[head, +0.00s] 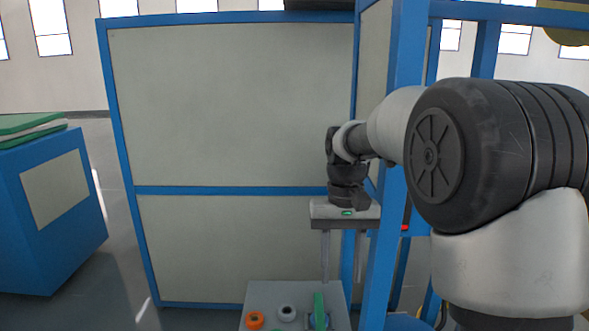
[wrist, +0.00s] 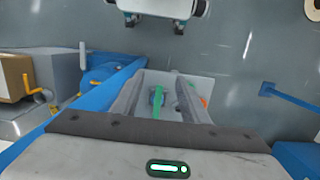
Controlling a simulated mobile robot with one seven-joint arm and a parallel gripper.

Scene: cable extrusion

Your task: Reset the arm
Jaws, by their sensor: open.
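My gripper (head: 341,280) hangs with its two long fingers pointing down in the head view, above a small grey stand (head: 262,291). The fingers are apart and nothing shows between them. The gripper also shows in the wrist view (wrist: 160,80), with the stand's top (wrist: 205,84) beyond the fingers. A green upright piece (head: 319,311) stands on the stand below the fingers; it also shows in the wrist view (wrist: 157,104). The gap between fingertips and stand is hard to judge.
An orange ring (head: 255,320) and a grey ring (head: 287,313) lie on the stand. A blue-framed panel (head: 230,110) stands behind, and a blue post (head: 388,200) is close to the arm. A blue cabinet (head: 50,225) stands at left, with open floor between it and the panel.

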